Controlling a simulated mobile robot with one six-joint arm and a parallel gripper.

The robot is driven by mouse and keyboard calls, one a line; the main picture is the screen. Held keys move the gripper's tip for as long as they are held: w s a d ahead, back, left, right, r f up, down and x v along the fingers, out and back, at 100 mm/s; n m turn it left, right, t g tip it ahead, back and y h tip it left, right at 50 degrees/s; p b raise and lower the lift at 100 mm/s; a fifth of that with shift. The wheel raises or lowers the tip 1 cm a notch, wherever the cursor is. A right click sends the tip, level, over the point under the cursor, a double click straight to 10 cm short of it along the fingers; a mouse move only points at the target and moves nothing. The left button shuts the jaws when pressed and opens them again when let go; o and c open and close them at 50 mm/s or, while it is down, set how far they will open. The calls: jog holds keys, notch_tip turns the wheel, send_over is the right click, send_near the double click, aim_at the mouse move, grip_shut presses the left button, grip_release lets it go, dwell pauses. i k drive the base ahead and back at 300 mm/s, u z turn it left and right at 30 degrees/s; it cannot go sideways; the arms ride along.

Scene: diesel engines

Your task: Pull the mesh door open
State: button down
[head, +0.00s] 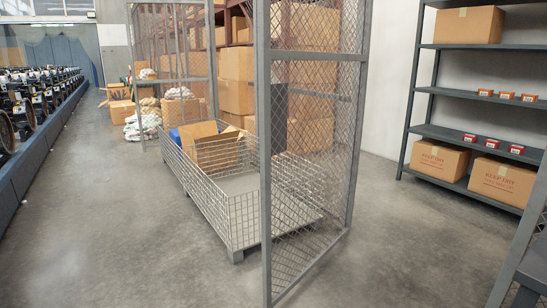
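A tall grey-framed mesh panel (311,190) stands in the middle of the head view, with diamond wire mesh and a crossbar. It reaches from the top edge of the picture almost to the floor. A second grey-framed mesh panel (172,50) stands further back on the left. I cannot tell for certain which panel is the mesh door, and I can make out no handle or latch. My gripper is not in view.
A low wire-mesh crate (243,225) with an open cardboard box (207,146) stands behind and left of the near panel. Stacked cartons (238,82) and sacks (183,106) are behind. Shelving (470,138) stands right. Engines (40,90) line the left. Concrete floor is clear in front.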

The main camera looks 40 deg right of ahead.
aim_at(272, 98)
jog(key=z, duration=0.05)
jog(key=i, duration=1)
jog(key=u, duration=0.05)
